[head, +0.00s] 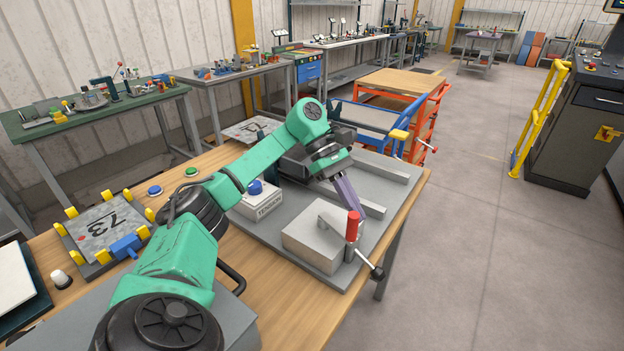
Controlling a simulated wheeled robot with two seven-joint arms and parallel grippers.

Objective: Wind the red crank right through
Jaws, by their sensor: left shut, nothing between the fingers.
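The red crank handle (352,226) stands upright at the right front corner of a grey block (316,238) on a grey base plate (268,242). A metal rod with a black knob (376,273) sticks out below it to the lower right. My left gripper (358,208) reaches in from the left, fingers pointing down to the right. It is shut and empty, its tips just behind and above the red handle. I cannot tell whether they touch it. My right gripper is not in view.
A white box with a blue knob (255,188) stands left of the block. A plate marked 73 (103,225) with yellow clips lies on the wooden bench. Open floor (480,250) lies right of the bench.

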